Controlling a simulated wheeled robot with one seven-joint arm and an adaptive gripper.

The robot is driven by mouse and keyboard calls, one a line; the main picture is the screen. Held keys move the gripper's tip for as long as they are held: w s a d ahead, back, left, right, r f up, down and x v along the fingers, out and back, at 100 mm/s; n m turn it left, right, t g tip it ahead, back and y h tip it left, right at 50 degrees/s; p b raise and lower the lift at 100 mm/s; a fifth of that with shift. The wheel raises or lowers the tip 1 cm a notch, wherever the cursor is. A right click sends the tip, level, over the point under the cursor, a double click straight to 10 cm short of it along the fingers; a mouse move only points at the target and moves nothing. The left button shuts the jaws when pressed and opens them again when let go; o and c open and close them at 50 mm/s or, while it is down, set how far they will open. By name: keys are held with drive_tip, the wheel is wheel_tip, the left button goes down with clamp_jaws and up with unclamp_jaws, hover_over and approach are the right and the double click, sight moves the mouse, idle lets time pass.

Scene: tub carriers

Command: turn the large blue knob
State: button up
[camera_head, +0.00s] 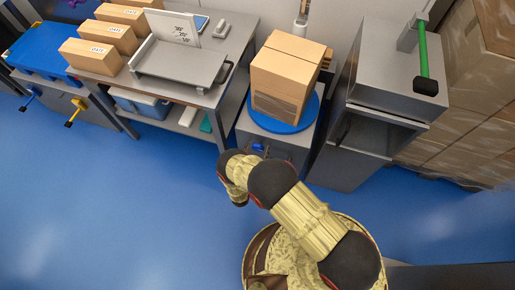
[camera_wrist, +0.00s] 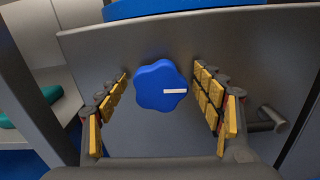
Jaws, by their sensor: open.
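The large blue knob (camera_wrist: 162,85) has a lobed rim and a white mark pointing right from its middle. It sits on the grey front panel (camera_wrist: 150,40) of a cabinet. My gripper (camera_wrist: 161,76) is open, with yellow-padded fingers on the left and right of the knob. Gaps show between the knob and both fingers, so it does not look gripped. In the head view a small blue part, likely this knob (camera_head: 258,147), shows below the blue turntable; my arm hides most of the area around it.
A grey metal handle (camera_wrist: 270,120) sticks out right of the knob, close to my right finger. A cardboard box (camera_head: 287,75) stands on the blue turntable (camera_head: 283,127). A grey cabinet with a green-handled lever (camera_head: 423,55) stands right. Blue floor (camera_head: 110,200) is clear at left.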

drive_tip(key=shift+c, duration=0.7)
drive_tip(key=c, duration=1)
drive_tip(key=shift+b, duration=0.35)
drive_tip(key=n+b, duration=0.2)
drive_tip(key=n, duration=0.1)
drive_tip(key=shift+f, duration=0.15)
drive_tip(key=n+b, duration=0.2)
drive_tip(key=n, duration=0.2)
drive_tip(key=shift+a+n, duration=0.15)
drive_tip(key=shift+n, duration=0.25)
drive_tip(key=n, duration=0.4)
drive_tip(key=shift+w, duration=0.1)
drive_tip(key=n, duration=0.5)
drive_tip(key=shift+a+n, duration=0.1)
drive_tip(key=shift+n, duration=0.3)
